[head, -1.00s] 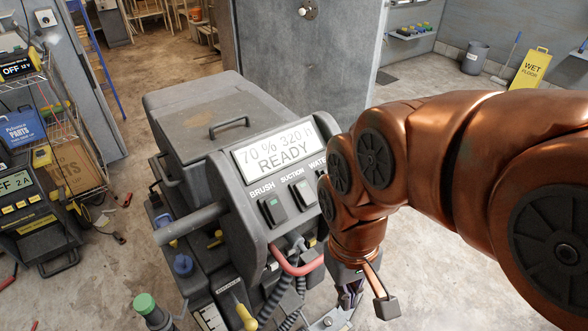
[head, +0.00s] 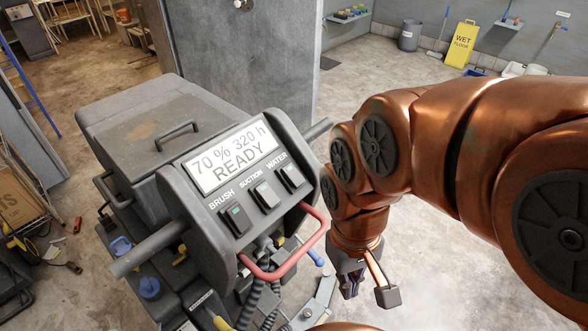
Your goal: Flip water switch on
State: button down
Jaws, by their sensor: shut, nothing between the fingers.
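The grey floor-cleaning machine (head: 172,202) has a tilted panel with a display (head: 233,158) reading "70 % 320 h READY". Below it sit three dark rocker switches labelled BRUSH, SUCTION and WATER. The water switch (head: 291,177) is the rightmost and is in plain view. The suction switch (head: 265,196) is in the middle and the brush switch (head: 237,217) is on the left. I cannot tell clearly which way the water switch is tipped. My gripper (head: 349,289) hangs pointing down, to the right of and below the panel, apart from the switches. It is shut and empty.
A red handle loop (head: 305,249) sticks out below the switches, between the panel and my gripper. Grey bars (head: 318,129) jut from the panel's sides. A grey door (head: 262,75) stands behind. A yellow wet-floor sign (head: 461,43) is far off; the floor before it is clear.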

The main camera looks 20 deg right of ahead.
aim_at(292, 174)
jog(key=k, duration=1.35)
jog(key=u, duration=0.6)
jog(key=i, duration=0.75)
jog(key=u, duration=0.35)
